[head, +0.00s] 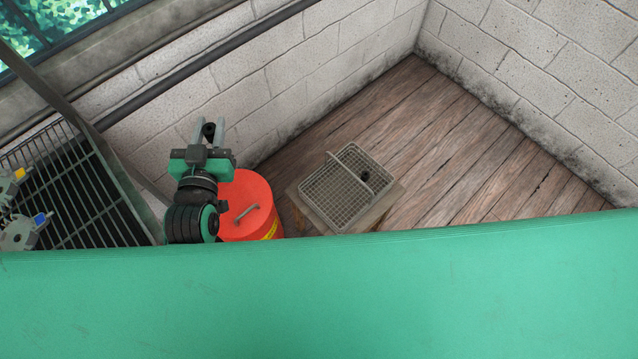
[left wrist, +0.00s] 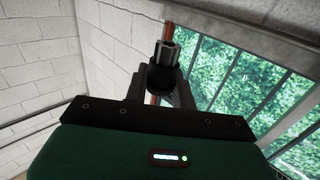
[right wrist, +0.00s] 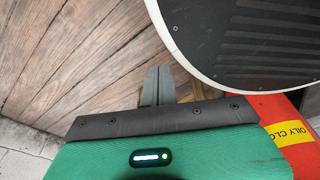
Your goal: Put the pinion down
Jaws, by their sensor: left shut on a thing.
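The pinion (head: 209,130) is a small dark cylinder held up in the air between the fingers of my left gripper (head: 210,134). In the left wrist view the pinion (left wrist: 165,56) shows a toothed, metallic end above a wider black body, gripped between the fingers (left wrist: 164,78). My left gripper is above and just behind the red can, left of the wire basket (head: 335,196). My right gripper (right wrist: 157,86) shows only in the right wrist view, with its fingers together and nothing visible between them, above the plank floor.
The grey wire basket has a divider and a small black part (head: 365,176) in its right compartment; it rests on a low stand (head: 377,213). A red can (head: 255,193) with a handle stands left of it. A slatted rack (head: 88,195) at left bears metal parts (head: 22,232). Block walls enclose the corner.

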